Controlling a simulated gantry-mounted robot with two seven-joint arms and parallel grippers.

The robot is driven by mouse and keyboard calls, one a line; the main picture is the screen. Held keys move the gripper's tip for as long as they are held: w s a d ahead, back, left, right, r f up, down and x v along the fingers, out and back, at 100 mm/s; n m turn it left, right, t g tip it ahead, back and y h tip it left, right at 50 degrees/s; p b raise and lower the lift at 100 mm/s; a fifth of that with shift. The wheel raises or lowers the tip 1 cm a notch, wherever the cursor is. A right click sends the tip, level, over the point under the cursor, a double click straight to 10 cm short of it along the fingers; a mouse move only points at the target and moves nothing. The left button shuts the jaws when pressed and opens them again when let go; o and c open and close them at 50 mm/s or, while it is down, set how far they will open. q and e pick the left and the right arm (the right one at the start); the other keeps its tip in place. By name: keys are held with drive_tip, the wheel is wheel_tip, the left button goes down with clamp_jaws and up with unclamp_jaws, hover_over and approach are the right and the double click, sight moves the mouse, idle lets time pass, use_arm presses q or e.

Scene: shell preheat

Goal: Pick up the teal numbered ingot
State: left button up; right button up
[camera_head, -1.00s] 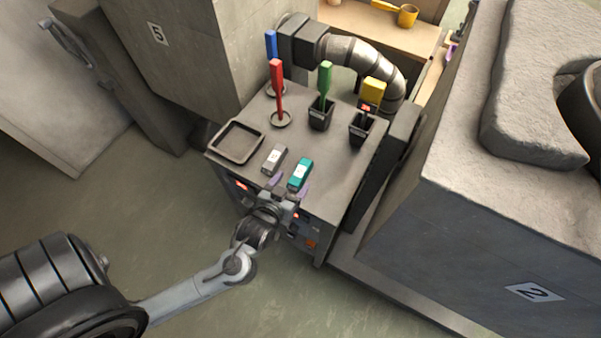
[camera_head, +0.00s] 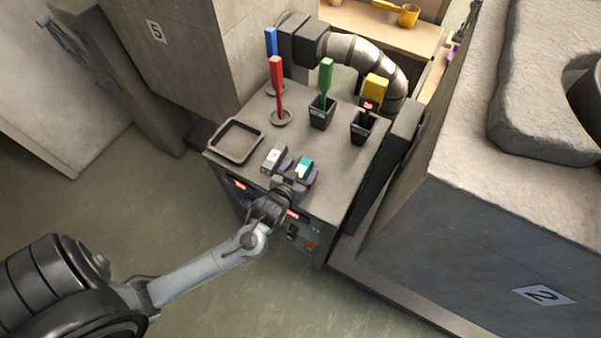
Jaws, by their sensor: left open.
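The teal numbered ingot (camera_head: 305,163) lies on the grey cabinet top near its front edge. Its near part is hidden by my left gripper. My left gripper (camera_head: 300,171) is open, with its purple-tipped fingers on either side of the ingot. I cannot tell whether the fingers touch it. My right gripper is not in view.
An empty dark tray (camera_head: 236,141) sits at the cabinet top's left. Behind stand a red-handled tool (camera_head: 277,85), a blue one (camera_head: 271,45), a green one (camera_head: 325,80) in a black holder and a yellow one (camera_head: 375,87). A large stone block (camera_head: 470,235) rises at right.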

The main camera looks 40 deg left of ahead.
use_arm(q)
clamp_jaws()
idle(0.3)
drive_tip(key=shift+r, duration=0.2)
